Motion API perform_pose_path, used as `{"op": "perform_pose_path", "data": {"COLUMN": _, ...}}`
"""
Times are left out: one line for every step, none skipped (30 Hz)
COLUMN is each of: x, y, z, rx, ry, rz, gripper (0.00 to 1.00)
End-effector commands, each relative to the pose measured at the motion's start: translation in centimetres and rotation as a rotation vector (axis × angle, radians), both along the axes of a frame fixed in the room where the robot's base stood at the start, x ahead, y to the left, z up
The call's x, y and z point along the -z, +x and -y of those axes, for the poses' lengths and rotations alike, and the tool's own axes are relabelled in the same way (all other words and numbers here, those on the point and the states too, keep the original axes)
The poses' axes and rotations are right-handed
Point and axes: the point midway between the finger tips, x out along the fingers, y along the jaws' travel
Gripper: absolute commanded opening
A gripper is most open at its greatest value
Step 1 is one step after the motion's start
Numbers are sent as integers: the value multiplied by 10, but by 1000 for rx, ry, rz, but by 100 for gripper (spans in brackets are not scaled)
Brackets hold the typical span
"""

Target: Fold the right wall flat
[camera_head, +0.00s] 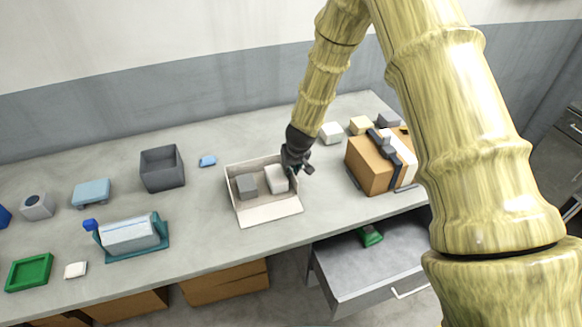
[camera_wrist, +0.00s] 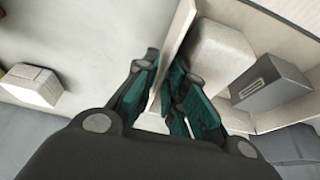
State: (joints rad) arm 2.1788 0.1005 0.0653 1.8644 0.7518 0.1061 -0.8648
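A shallow off-white box (camera_head: 233,197) stands on the worktop with its front wall (camera_head: 271,214) lying flat toward the front edge. Its left and back walls are up. The right wall (camera_wrist: 178,35) is upright in the wrist view; in the head view it is mostly hidden by my gripper (camera_head: 297,163). My gripper (camera_wrist: 166,78) has one teal-padded finger on each side of this wall, close against both faces, and appears closed on it. Inside the box are a white block (camera_head: 276,178) and a grey block (camera_head: 246,186), which also shows in the wrist view (camera_wrist: 270,82).
Right of the box stands a brown carton (camera_head: 368,167) with a black strap. A white block (camera_head: 331,132) is behind. A dark grey bin (camera_head: 162,169) and a teal stand (camera_head: 135,250) are to the left. Bare worktop lies just right of the box. An open drawer (camera_head: 365,275) is below.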

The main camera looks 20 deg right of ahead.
Motion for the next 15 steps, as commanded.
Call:
{"op": "perform_pose_path", "data": {"x": 0, "y": 0, "z": 0, "rx": 0, "ry": 0, "rz": 0, "gripper": 3}}
{"op": "perform_pose_path", "data": {"x": 0, "y": 0, "z": 0, "rx": 0, "ry": 0, "rz": 0, "gripper": 0}}
{"op": "perform_pose_path", "data": {"x": 0, "y": 0, "z": 0, "rx": 0, "ry": 0, "rz": 0, "gripper": 0}}
{"op": "perform_pose_path", "data": {"x": 0, "y": 0, "z": 0, "rx": 0, "ry": 0, "rz": 0, "gripper": 0}}
{"op": "perform_pose_path", "data": {"x": 0, "y": 0, "z": 0, "rx": 0, "ry": 0, "rz": 0, "gripper": 0}}
{"op": "perform_pose_path", "data": {"x": 0, "y": 0, "z": 0, "rx": 0, "ry": 0, "rz": 0, "gripper": 0}}
{"op": "perform_pose_path", "data": {"x": 0, "y": 0, "z": 0, "rx": 0, "ry": 0, "rz": 0, "gripper": 0}}
{"op": "perform_pose_path", "data": {"x": 0, "y": 0, "z": 0, "rx": 0, "ry": 0, "rz": 0, "gripper": 0}}
{"op": "perform_pose_path", "data": {"x": 0, "y": 0, "z": 0, "rx": 0, "ry": 1, "rz": 0, "gripper": 0}}
{"op": "perform_pose_path", "data": {"x": 0, "y": 0, "z": 0, "rx": 0, "ry": 2, "rz": 0, "gripper": 0}}
{"op": "perform_pose_path", "data": {"x": 0, "y": 0, "z": 0, "rx": 0, "ry": 3, "rz": 0, "gripper": 0}}
{"op": "perform_pose_path", "data": {"x": 1, "y": 0, "z": 1, "rx": 1, "ry": 6, "rz": 0, "gripper": 0}}
{"op": "perform_pose_path", "data": {"x": 1, "y": 0, "z": 1, "rx": 1, "ry": 9, "rz": 0, "gripper": 0}}
{"op": "perform_pose_path", "data": {"x": 1, "y": 0, "z": 1, "rx": 1, "ry": 12, "rz": 0, "gripper": 0}}
{"op": "perform_pose_path", "data": {"x": 1, "y": 0, "z": 2, "rx": 2, "ry": 19, "rz": -2, "gripper": 0}}
